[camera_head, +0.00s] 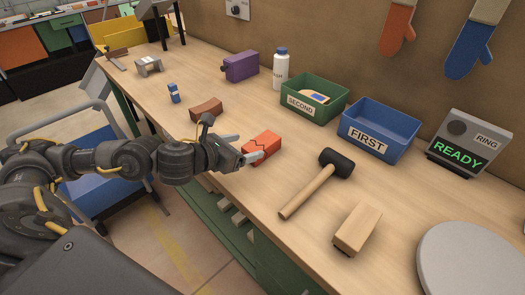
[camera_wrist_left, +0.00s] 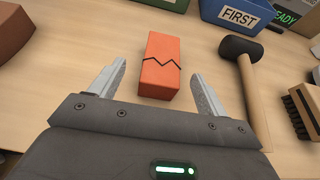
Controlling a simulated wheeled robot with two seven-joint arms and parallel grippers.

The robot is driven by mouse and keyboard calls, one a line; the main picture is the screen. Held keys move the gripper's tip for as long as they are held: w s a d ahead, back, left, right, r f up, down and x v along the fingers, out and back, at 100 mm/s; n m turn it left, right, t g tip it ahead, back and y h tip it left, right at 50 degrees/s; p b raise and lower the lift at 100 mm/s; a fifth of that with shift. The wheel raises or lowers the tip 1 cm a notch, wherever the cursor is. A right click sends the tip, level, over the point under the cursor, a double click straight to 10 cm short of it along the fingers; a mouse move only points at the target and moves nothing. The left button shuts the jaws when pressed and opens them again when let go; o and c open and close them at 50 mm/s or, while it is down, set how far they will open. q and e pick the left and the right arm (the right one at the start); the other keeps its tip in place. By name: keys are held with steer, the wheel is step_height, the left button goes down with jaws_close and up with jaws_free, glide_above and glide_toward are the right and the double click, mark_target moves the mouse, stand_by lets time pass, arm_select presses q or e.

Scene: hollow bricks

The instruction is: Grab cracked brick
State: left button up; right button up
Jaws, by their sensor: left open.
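An orange-red brick (camera_head: 262,147) with a dark zigzag crack lies on the wooden workbench in the head view. My left gripper (camera_head: 249,149) is open at the near left side of this brick. In the left wrist view the cracked brick (camera_wrist_left: 160,66) lies ahead, with its near end between the tips of the open fingers (camera_wrist_left: 157,85). I see a gap on both sides, so the fingers appear not to touch it. The zigzag crack runs across the brick's top face. My right gripper is not in view.
A mallet (camera_head: 317,184) lies right of the cracked brick, and a wooden-backed brush (camera_head: 357,228) nearer. A brown brick (camera_head: 207,109) lies to the left. A green SECOND bin (camera_head: 309,108) and a blue FIRST bin (camera_head: 378,130) stand behind. A READY panel (camera_head: 469,143) stands at right.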

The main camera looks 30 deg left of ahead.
mark_target(260, 142)
arm_select(q)
steer(key=shift+w+d+f, duration=0.2)
steer(key=shift+w+f, duration=0.05)
steer(key=shift+w, duration=0.4)
steer(key=shift+w+d+f, duration=0.1)
steer(key=shift+w, duration=0.15)
steer(key=shift+w+f, duration=0.1)
steer(key=shift+w+d, duration=0.1)
steer(key=shift+w, duration=0.1)
steer(key=p+x, duration=0.1)
steer(key=x, duration=0.3)
steer(key=shift+w+d+f, duration=0.1)
steer(key=shift+d+f, duration=0.1)
steer(key=shift+w+f, duration=0.1)
steer(key=shift+w, duration=0.05)
steer(key=shift+c, duration=0.6)
steer(key=c, duration=1.2)
steer(key=shift+c, duration=0.5)
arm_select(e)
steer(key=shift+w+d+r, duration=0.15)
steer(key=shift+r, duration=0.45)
arm_select(q)
steer(key=shift+r, duration=0.2)
